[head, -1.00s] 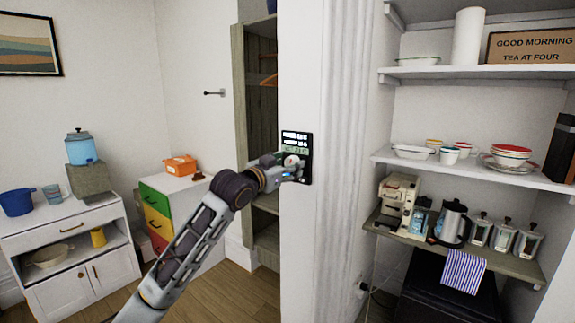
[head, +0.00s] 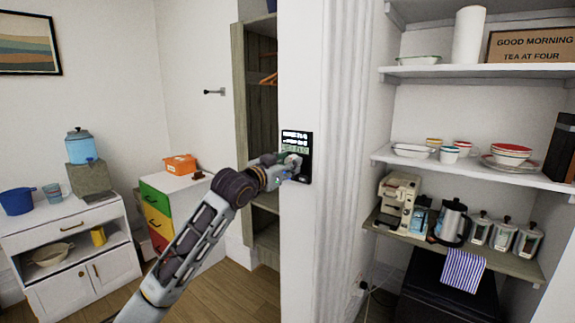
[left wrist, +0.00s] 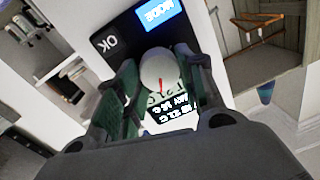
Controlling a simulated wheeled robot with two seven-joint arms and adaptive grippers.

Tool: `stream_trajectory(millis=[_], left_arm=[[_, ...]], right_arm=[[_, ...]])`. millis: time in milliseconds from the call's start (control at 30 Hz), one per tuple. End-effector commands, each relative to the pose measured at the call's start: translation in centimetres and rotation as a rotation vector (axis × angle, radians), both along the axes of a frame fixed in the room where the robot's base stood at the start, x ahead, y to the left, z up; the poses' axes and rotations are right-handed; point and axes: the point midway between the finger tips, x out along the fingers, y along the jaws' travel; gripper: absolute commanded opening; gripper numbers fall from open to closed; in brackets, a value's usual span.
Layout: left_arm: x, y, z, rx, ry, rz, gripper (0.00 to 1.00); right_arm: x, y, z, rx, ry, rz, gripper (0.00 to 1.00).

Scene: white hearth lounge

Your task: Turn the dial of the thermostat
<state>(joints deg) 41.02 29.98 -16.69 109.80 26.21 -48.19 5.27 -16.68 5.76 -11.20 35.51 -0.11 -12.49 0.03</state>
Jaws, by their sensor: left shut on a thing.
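The thermostat (head: 305,168) is a black panel on the white wall end, with white text and a greenish display at its top. In the left wrist view its dial (left wrist: 158,72) is a pale round knob with a red mark. A blue MODE button and an OK label (left wrist: 106,44) show beside it. My left gripper (head: 290,165) is at the panel, its two dark fingers on either side of the dial, shut on it. The fingers and wrist hide part of the panel and display. My right gripper is not in view.
A shelf alcove at the right holds dishes, a coffee machine (head: 398,200) and a kettle (head: 452,222). An open wardrobe (head: 240,100) stands behind the wall end. A drawer unit (head: 160,222) and a white cabinet (head: 100,240) stand at the left.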

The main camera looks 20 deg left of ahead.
Motion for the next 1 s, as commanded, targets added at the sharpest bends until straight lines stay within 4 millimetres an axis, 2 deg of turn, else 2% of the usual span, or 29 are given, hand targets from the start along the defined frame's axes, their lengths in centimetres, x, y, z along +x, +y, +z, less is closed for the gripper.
stream_trajectory(millis=[367,667,1000], left_arm=[[0.1,0.0,0.1,-0.128,0.050,-0.001,0.15],[0.1,0.0,0.2,-0.318,0.120,-0.001,0.15],[0.1,0.1,0.2,-0.547,0.203,-0.001,0.15]], right_arm=[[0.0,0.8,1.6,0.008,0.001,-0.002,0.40],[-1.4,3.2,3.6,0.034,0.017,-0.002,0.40],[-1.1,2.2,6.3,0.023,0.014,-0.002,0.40]])
